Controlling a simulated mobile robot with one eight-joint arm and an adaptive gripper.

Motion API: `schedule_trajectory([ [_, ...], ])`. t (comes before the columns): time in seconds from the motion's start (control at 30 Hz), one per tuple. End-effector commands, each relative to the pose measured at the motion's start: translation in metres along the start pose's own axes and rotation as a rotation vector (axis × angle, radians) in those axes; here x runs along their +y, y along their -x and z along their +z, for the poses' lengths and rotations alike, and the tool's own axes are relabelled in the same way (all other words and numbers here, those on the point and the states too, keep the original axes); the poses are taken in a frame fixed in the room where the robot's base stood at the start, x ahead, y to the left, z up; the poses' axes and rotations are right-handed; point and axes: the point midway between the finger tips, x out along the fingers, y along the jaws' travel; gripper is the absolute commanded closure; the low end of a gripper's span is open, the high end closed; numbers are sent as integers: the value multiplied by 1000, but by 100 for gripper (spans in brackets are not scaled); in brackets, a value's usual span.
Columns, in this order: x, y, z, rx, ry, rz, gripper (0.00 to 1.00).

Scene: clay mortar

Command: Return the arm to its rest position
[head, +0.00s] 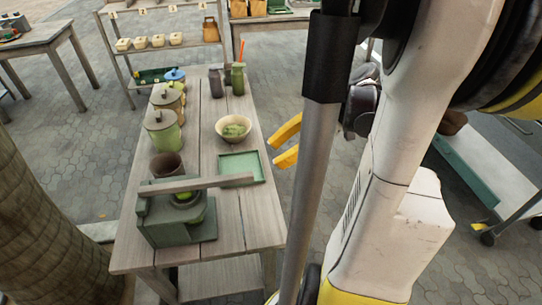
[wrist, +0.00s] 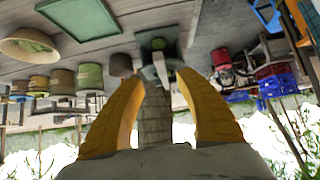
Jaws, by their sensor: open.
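My gripper (head: 276,153) has two yellow fingers, apart and empty, just off the right edge of the wooden table (head: 215,252), near the green tray (head: 241,167). In the wrist view the yellow fingers (wrist: 160,82) stand apart with nothing held between them; the picture looks upside down. My white arm fills the right of the head view. On the table are a dark green press (head: 165,228) with a long grey lever, a brown cup (head: 166,165) and a cream bowl (head: 233,127) with green contents. The bowl (wrist: 28,45) and tray (wrist: 85,15) also show in the wrist view.
Lidded pots (head: 162,130) line the table's left side, with dark bottles (head: 237,78) at its far end. A shelf (head: 165,45) with small bowls stands behind. A tree trunk (head: 45,225) is at left, a wheeled cart (head: 485,175) at right. Paved floor lies between.

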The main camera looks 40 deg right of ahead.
Motion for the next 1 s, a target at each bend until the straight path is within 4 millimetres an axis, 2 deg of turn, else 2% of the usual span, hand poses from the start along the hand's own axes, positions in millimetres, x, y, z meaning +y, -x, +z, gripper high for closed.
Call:
schedule_trajectory([
  [0.47,0,-1,0,0,-1,0,59],
  [0.57,-1,-7,-5,-23,-30,-4,59],
  [0.67,-7,-28,-20,-103,-129,-6,59],
  [0.77,-20,-57,-39,-234,-281,29,59],
  [0.9,-44,-91,-60,-400,-481,186,59],
  [1.0,-60,-106,-74,-442,-577,338,59],
])
